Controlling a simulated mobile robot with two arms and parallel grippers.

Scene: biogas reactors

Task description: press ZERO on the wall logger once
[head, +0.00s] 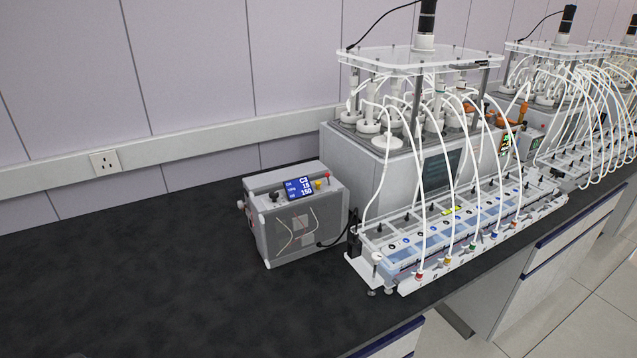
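I cannot make out any button labelled ZERO in the head view, and no device there is plainly the wall logger. A grey box (292,225) stands on the bench with a lit blue display (299,188), a black knob and small red and yellow parts on top. A small dark panel with lit green and red marks (506,144) shows farther back at the right, partly behind white tubes; its wording is too small to read. Neither of my grippers is in view.
A reactor unit (350,160) with a clear top plate and many white tubes stands right of the grey box. A long tray of cells (385,275) lies before it. Similar units continue right. The wall has a socket (104,162). The black bench (130,275) is clear at left.

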